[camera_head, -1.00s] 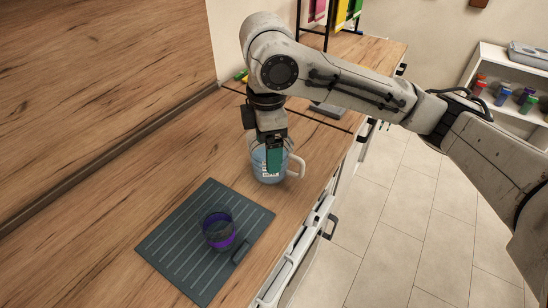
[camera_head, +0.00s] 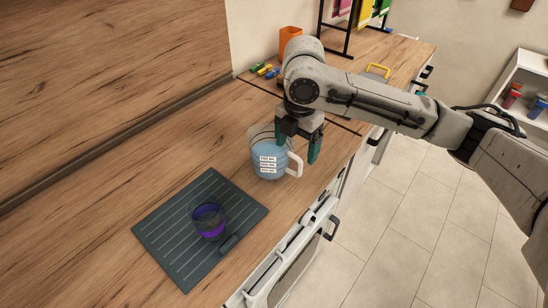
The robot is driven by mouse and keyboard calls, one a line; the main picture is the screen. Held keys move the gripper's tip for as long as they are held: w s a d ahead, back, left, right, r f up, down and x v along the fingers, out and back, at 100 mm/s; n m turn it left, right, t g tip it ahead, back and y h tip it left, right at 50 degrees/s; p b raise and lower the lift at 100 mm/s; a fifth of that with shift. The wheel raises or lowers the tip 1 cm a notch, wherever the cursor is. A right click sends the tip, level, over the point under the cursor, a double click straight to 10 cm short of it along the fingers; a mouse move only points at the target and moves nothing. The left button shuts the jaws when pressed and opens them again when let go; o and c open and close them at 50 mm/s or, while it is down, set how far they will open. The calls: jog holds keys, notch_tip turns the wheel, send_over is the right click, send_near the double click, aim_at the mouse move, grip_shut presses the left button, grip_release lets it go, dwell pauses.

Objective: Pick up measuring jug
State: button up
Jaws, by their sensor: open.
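The measuring jug (camera_head: 267,160) is clear with a bluish body, a white label and a pale handle on its right side. It stands upright on the wooden counter near the front edge. My gripper (camera_head: 297,152) is open and points down at the jug's right, handle side. One green fingertip is at the jug's rim and the other is to the right, beyond the handle. I cannot tell whether either finger touches the jug.
A dark grooved mat (camera_head: 165,234) lies on the counter in front, with a glass of purple content (camera_head: 208,220) on it. An orange container (camera_head: 290,40) and small coloured items (camera_head: 265,70) are behind. Bare counter (camera_head: 195,150) lies left of the jug.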

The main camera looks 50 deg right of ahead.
aim_at(294, 155)
jog(key=shift+a+f+p, duration=0.2)
jog(key=shift+f+p, duration=0.3)
jog(key=shift+f, duration=2.15)
jog(key=shift+c, duration=0.4)
grip_shut()
jog(key=shift+r, duration=0.15)
jog(key=shift+r+p, duration=1.2)
jog(key=shift+r, duration=0.1)
jog(key=s+a+r+p, duration=0.5)
jog(key=s+a+r, duration=0.3)
jog(key=s+r, duration=0.2)
jog(key=shift+s, duration=0.55)
